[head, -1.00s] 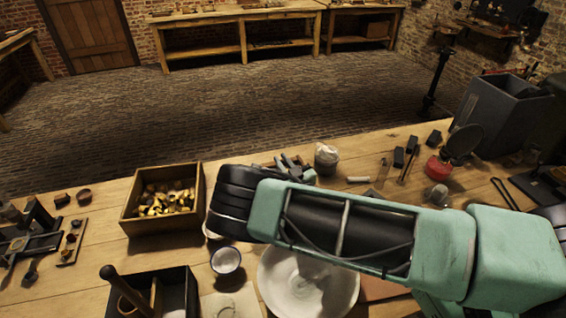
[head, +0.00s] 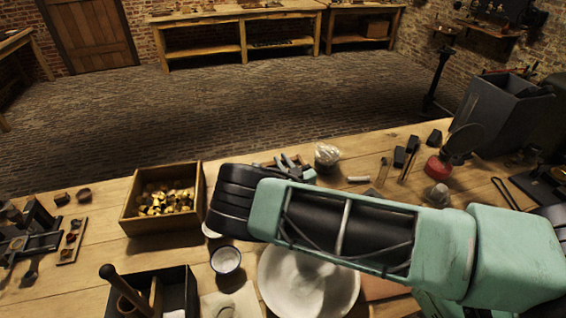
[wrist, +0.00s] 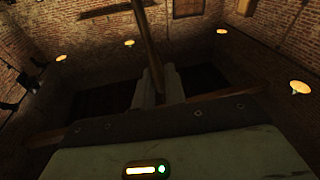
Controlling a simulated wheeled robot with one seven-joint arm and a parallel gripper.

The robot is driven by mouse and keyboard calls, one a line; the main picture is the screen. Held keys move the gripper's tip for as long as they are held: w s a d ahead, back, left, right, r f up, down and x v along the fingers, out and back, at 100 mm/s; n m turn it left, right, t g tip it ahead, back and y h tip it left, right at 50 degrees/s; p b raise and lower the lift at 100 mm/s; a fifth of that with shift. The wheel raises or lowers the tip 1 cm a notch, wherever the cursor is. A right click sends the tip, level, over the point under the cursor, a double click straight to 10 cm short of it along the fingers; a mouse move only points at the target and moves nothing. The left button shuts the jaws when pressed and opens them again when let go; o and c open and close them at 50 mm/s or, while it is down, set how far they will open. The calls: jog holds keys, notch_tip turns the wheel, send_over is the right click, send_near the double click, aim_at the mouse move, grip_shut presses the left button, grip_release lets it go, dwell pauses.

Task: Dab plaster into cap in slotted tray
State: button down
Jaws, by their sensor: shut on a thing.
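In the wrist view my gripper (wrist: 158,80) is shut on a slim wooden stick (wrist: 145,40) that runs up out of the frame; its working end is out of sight. In the head view my forearm hides the gripper. A large pale bowl (head: 345,296) lies below the arm at the front, and a small white cup (head: 227,261) with pale contents stands to its left; I cannot tell which holds plaster. A narrow wooden strip with small brownish pieces (head: 66,257) lies at the left. I cannot tell whether it is the slotted tray, and no cap is clear.
A wooden box of brass pieces (head: 131,212) stands left of my wrist. A dark divided box (head: 186,277) with an upright handle is at the front. The bench between left strip and boxes is clear.

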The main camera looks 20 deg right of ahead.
jog(key=shift+r+p, duration=2.65)
jog(key=shift+r, duration=1.15)
